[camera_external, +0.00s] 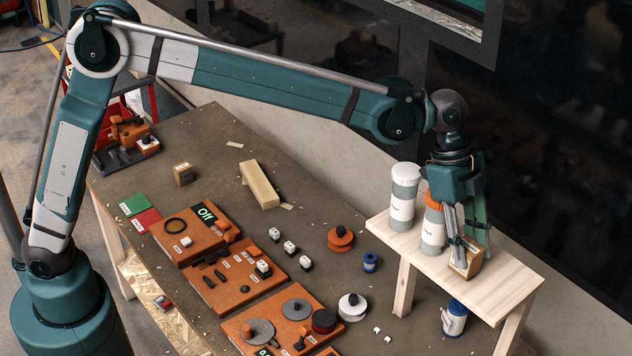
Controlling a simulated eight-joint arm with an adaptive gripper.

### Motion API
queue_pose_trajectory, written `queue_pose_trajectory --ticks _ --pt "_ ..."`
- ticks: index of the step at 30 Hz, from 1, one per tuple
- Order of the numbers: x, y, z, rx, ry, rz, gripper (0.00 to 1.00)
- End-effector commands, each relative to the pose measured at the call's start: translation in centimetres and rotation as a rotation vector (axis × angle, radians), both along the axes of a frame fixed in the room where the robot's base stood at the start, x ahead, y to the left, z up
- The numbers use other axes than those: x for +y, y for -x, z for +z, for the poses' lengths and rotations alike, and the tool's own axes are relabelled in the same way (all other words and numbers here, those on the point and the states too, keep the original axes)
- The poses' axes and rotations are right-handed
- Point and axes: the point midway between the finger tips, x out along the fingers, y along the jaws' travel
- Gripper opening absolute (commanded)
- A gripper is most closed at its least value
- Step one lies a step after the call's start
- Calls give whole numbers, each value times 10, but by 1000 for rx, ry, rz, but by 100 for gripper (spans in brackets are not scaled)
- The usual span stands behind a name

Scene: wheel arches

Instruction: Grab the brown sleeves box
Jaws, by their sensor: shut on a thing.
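My gripper (460,240) reaches down over the right part of the small wooden shelf (508,290). Its fingers are shut on a small brown box (467,262), which I take to be the brown sleeves box. The box is slightly tilted and sits at or just above the shelf top; I cannot tell whether it touches. The fingers hide part of the box. Another small brown box (183,174) stands on the table at the left, away from the gripper.
On the shelf, left of my gripper, stand a white-and-grey canister (404,197) and an orange-topped one (433,228), very close to it. A blue-and-white can (454,318) stands below the shelf. Orange trays (188,236) and a beige block (260,184) lie on the dark table (215,128).

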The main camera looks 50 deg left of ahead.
Motion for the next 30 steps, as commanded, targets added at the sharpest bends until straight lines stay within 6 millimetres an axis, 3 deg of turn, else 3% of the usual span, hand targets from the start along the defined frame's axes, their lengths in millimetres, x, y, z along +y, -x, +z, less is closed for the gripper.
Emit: queue_pose_trajectory --ticks 18,30 --pt "0 0 77 0 0 0 14" --pt "0 0 94 0 0 0 14"
